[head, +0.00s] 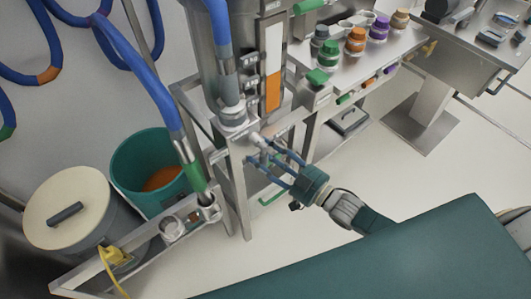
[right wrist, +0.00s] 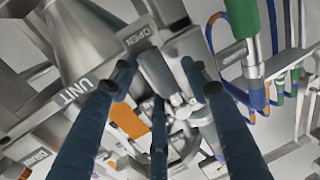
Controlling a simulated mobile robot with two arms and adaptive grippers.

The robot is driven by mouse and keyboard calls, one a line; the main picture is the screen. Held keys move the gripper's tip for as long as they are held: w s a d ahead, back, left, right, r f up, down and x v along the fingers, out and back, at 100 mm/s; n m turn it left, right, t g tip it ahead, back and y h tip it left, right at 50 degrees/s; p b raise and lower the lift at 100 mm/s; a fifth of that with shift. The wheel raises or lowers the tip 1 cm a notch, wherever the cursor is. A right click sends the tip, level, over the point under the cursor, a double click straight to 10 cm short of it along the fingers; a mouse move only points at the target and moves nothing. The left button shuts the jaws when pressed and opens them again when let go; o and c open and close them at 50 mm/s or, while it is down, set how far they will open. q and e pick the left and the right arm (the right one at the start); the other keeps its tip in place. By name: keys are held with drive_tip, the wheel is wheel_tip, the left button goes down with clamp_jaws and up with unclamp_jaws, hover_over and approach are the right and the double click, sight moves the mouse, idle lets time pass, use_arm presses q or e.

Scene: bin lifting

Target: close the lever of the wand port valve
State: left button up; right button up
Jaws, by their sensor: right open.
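The wand port valve (head: 254,137) is a small metal fitting low on the front of the steel vessel's stand. In the right wrist view, a grey lever-like piece (right wrist: 157,72) lies beyond and between my fingertips, beside a plate marked OPEN (right wrist: 138,38). Round metal valve parts (right wrist: 181,108) show just below it. My right gripper (head: 264,160) is open, with its dark blue fingers reaching toward the valve; they also show in the right wrist view (right wrist: 157,82). I cannot tell whether a finger touches the lever. My left gripper is not in view.
A blue hose with a green end (head: 196,180) stands in a holder on the low steel frame left of the valve. A green bin (head: 125,165) and a lidded drum (head: 85,190) stand further left. A bench with coloured jars (head: 395,42) is behind, right.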

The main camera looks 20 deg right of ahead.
drive_tip(key=shift+c, duration=0.5)
clamp_jaws()
drive_tip(key=m, duration=0.1)
drive_tip(key=a+m, duration=0.1)
drive_tip(key=shift+s+m+t, duration=0.2)
drive_tip(key=shift+m+t, duration=0.1)
drive_tip(key=m, duration=0.1)
drive_tip(key=a+m, duration=0.1)
drive_tip(key=m, duration=0.1)
drive_tip(key=m+t+b, duration=0.1)
drive_tip(key=shift+s+a+r+m, duration=0.2)
drive_tip(key=shift+s+a+m, duration=0.1)
drive_tip(key=shift+m, duration=0.1)
drive_tip(key=m, duration=0.2)
drive_tip(key=a+r+m, duration=0.1)
drive_tip(key=m, duration=0.1)
drive_tip(key=m+t, duration=0.1)
drive_tip(key=m, duration=0.1)
drive_tip(key=shift+s+a+r+h, duration=0.15)
drive_tip(key=shift+s+r+h, duration=0.1)
drive_tip(key=shift+h, duration=0.15)
drive_tip(key=m, duration=0.2)
drive_tip(key=r+m+h, duration=0.1)
drive_tip(key=m, duration=0.1)
drive_tip(key=m+t, duration=0.1)
drive_tip(key=m, duration=0.1)
drive_tip(key=shift+s+a+r+m, duration=0.1)
drive_tip(key=shift+a+r+m, duration=0.2)
drive_tip(key=shift+r+m, duration=0.1)
